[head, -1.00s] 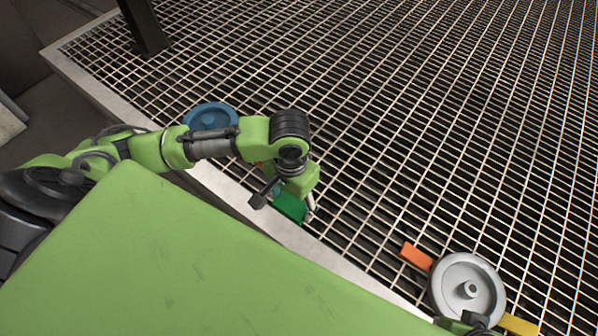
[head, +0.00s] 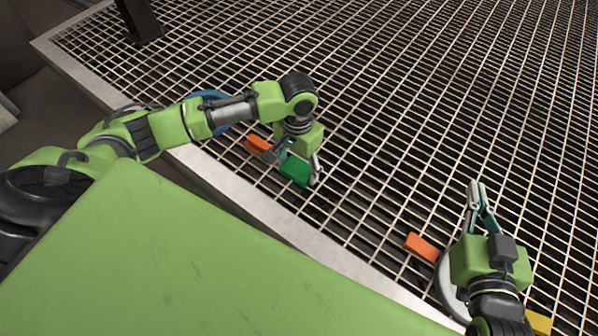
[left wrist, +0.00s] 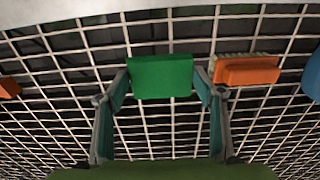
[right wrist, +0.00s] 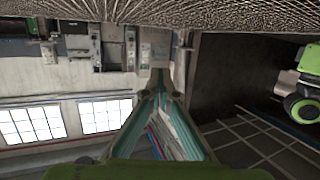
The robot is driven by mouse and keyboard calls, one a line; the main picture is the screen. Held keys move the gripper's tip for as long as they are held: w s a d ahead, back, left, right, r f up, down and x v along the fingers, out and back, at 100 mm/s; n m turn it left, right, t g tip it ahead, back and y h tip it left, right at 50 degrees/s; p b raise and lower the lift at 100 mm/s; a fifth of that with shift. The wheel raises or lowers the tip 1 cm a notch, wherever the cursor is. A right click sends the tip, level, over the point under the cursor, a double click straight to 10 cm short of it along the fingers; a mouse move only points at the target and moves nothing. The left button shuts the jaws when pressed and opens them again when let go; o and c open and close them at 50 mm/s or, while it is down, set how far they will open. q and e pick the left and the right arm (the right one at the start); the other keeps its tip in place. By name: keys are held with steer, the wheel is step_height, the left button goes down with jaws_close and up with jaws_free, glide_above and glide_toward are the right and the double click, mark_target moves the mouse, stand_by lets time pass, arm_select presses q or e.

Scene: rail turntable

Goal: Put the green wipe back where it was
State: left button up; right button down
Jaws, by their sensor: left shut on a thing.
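The green wipe (head: 295,171) is a small flat green block. My left gripper (head: 298,166) is shut on it, over the grating near its pale border. In the left wrist view the wipe (left wrist: 160,77) sits between the two fingertips; whether it touches the grating I cannot tell. My right gripper (head: 475,190) is raised at the lower right. Its fingertips meet, empty, in the right wrist view (right wrist: 160,82).
A blue wheel (head: 212,97) lies behind my left forearm. A grey wheel (head: 447,284) is partly hidden by my right arm, with an orange block (head: 422,246) and a yellow block (head: 540,323) beside it. The grating (head: 400,110) beyond is open. A dark post (head: 140,20) stands far left.

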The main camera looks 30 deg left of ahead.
mark_target(299, 163)
arm_select(q)
steer(key=shift+w+a+f+b, duration=0.15)
steer(key=shift+w+f+b, duration=0.1)
steer(key=shift+w+f, duration=0.25)
steer(key=shift+w+a+f+b, duration=0.15)
steer(key=shift+w+f+b, duration=0.15)
steer(key=shift+f, duration=0.25)
steer(key=shift+w+f, duration=0.15)
steer(key=shift+f, duration=0.05)
step_height(299, 163, down, 3)
steer(key=shift+w+a+f+b, duration=0.1)
steer(key=shift+b, duration=0.6)
arm_select(e)
step_height(299, 163, up, 14)
steer(key=s+a+t+y, duration=0.1)
steer(key=t+y, duration=0.1)
steer(key=t, duration=0.5)
steer(key=shift+s+a+r+t+y, duration=0.15)
steer(key=shift+a+r+t+y, duration=0.05)
steer(key=shift+a+t+y, duration=0.1)
arm_select(q)
steer(key=shift+f, duration=0.1)
steer(key=o, duration=0.9)
steer(key=shift+o, duration=0.2)
arm_select(e)
steer(key=shift+w+f, duration=0.2)
steer(key=shift+f, duration=0.15)
